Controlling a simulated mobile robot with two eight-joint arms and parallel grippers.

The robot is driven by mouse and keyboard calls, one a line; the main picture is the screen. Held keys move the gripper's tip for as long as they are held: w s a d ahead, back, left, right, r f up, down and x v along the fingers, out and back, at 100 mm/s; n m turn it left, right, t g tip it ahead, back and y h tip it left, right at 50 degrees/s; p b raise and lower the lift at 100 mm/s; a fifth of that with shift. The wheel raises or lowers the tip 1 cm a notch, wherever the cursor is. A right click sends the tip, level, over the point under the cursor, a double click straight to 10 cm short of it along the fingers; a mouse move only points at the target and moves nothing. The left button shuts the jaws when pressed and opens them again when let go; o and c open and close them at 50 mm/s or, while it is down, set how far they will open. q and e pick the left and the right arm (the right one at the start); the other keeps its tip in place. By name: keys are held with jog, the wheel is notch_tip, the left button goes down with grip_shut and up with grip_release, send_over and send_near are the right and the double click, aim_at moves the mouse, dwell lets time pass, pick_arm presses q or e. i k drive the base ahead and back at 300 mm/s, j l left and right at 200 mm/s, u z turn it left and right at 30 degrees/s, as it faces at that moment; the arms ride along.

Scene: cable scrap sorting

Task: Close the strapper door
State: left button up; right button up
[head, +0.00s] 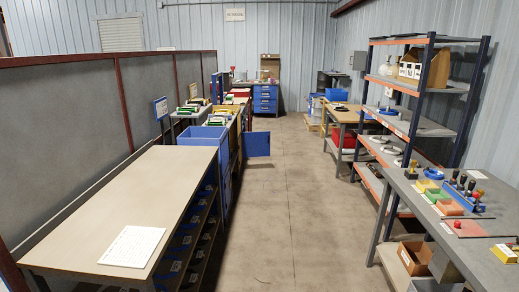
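A blue door panel (256,144) stands out into the aisle from the left row, past the end of the long table. It looks swung open, about square to the row. The unit it hangs from is partly hidden by a blue bin (202,136) and blue fronts beside it, so I cannot tell its hinge or opening clearly. No label naming the strapper is readable. Neither of my grippers is in view.
A long table (120,205) with a white sheet (132,246) runs along the left. A shelf rack (416,126) and a grey workbench (480,250) line the right. The concrete aisle (285,220) between is clear. A blue drawer cabinet (265,99) stands at the far end.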

aim_at(255, 144)
jog(key=i, duration=6.2)
jog(key=i+j+z, duration=0.1)
jog(key=i, duration=0.45)
jog(key=i+j+z, duration=0.15)
jog(key=i, duration=0.35)
jog(key=i+j+z, duration=0.1)
jog(key=i, duration=0.4)
jog(key=i+j+z, duration=0.35)
jog(key=i, duration=0.15)
jog(key=i+j+z, duration=0.35)
jog(key=i+l, duration=0.05)
jog(key=i, duration=0.05)
